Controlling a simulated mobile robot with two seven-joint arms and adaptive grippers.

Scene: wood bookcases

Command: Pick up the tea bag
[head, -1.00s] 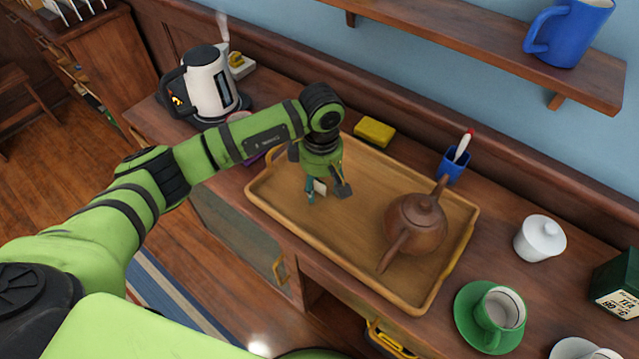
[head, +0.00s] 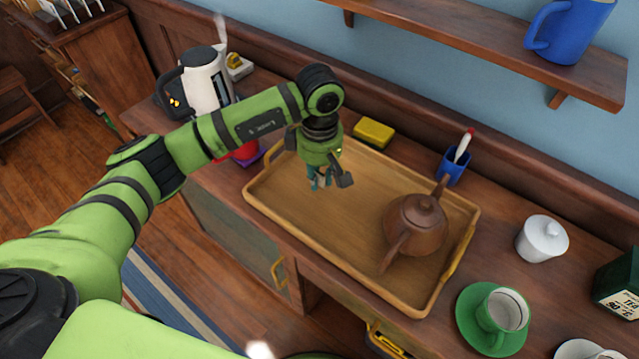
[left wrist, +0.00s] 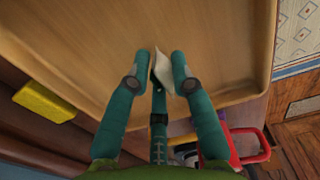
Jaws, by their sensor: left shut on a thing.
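The tea bag (left wrist: 163,72) is a small whitish packet between the teal fingertips in the left wrist view. My left gripper (head: 320,184) is shut on it, and the fingers also show in the left wrist view (left wrist: 158,78). The gripper points down over the left part of the wooden tray (head: 365,165), apparently a little above its surface. In the head view the fingers largely hide the bag. My right gripper is not in view.
A brown teapot (head: 418,222) stands on the tray's right part. A yellow block (head: 373,133) and a blue cup with a pen (head: 454,167) are behind it. A kettle (head: 208,82) stands left, with a red object (head: 240,153) beside the tray. A green cup (head: 497,315) is at right.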

